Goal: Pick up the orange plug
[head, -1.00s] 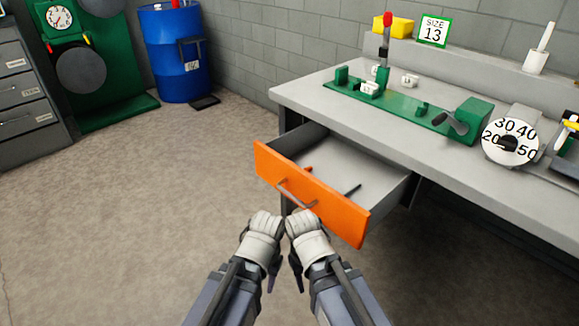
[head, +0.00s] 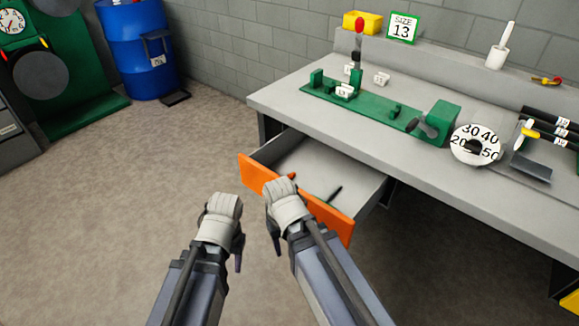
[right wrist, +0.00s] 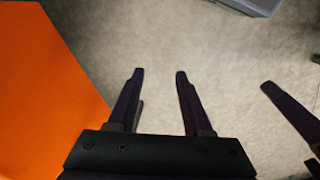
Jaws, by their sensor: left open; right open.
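A small orange piece (head: 292,176), likely the orange plug, lies in the open drawer (head: 310,165) just behind its orange front. It is small and partly hidden by the front. My left gripper (head: 238,262) points down, open and empty, over the floor left of the drawer front. My right gripper (head: 276,246) points down just in front of the drawer, outside it, and covers part of the orange front. In the right wrist view its two fingers (right wrist: 157,73) are apart with only floor between them.
The orange drawer front (head: 255,172) also fills the left of the right wrist view (right wrist: 40,90). A dark stick (head: 335,194) lies in the drawer. The workbench (head: 290,98) above carries a green fixture (head: 375,115) and a dial (head: 475,145).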

